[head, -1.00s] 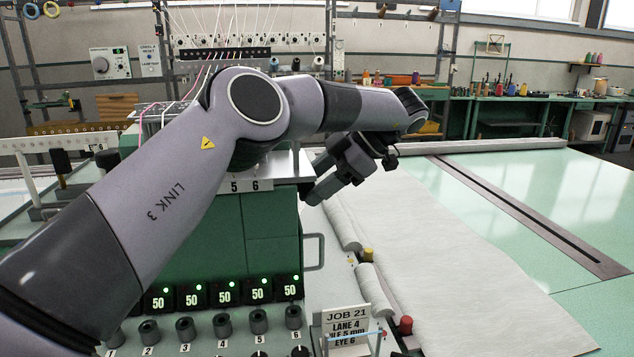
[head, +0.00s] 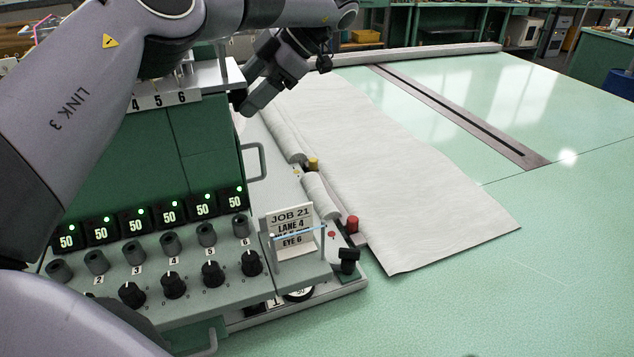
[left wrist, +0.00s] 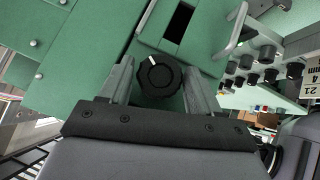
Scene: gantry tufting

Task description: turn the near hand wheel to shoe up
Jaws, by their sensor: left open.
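The near hand wheel looks to be the black ribbed knob (left wrist: 158,75) in the left wrist view, with a white mark pointing to the upper left. It sits on the green machine face, below a dark slot. My left gripper (head: 250,106) is open beside the machine's upper right corner in the head view. No shoe marking is readable. In the head view the knob is mostly hidden. My right gripper is not in view.
The control panel (head: 150,262) has several knobs under lit "50" displays. A job card (head: 290,228) stands at its right end. A grey handle (head: 262,160) sticks out below my gripper. Pale cloth (head: 400,170) lies on the green table (head: 500,270), which is otherwise mostly clear.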

